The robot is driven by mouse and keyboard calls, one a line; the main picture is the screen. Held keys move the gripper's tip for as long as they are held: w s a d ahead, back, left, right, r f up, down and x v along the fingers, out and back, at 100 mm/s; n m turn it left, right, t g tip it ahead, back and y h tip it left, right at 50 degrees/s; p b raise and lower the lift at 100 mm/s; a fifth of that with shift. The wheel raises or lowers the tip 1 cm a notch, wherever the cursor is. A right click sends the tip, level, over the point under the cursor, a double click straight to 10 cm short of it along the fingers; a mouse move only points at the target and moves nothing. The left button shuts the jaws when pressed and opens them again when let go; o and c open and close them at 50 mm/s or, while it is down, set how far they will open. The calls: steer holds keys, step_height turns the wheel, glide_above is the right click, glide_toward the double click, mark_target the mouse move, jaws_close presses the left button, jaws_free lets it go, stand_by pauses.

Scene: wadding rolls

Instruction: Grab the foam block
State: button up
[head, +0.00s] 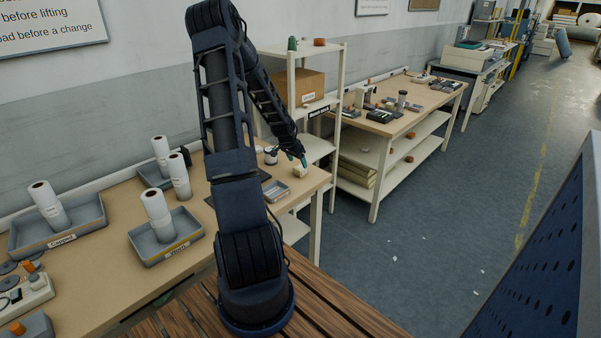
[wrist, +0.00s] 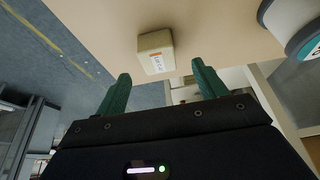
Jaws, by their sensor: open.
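The foam block is a small beige block (wrist: 153,43) with a white and orange label, on the tan table top near its edge in the wrist view. In the head view, the block (head: 300,171) is at the right end of the near table, just below the gripper's tip. My gripper (wrist: 161,70) is open, with its two green fingers apart and nothing between them. The block lies just beyond the fingertips, roughly centred between them. In the head view, my gripper (head: 303,160) is small and partly hidden by the arm.
A small grey tray (head: 276,191) and a white roll with a dark band (head: 271,155) are near the block. A grey bin with white rolls (head: 165,250) stands farther left. A white shelf (head: 318,148) rises behind. The floor right of the table is open.

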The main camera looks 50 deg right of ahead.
mark_target(300, 167)
steer(key=shift+x, duration=2.75)
steer(key=shift+s, duration=0.1)
steer(key=shift+r, duration=0.1)
steer(key=shift+c, duration=0.2)
steer(key=c, duration=1)
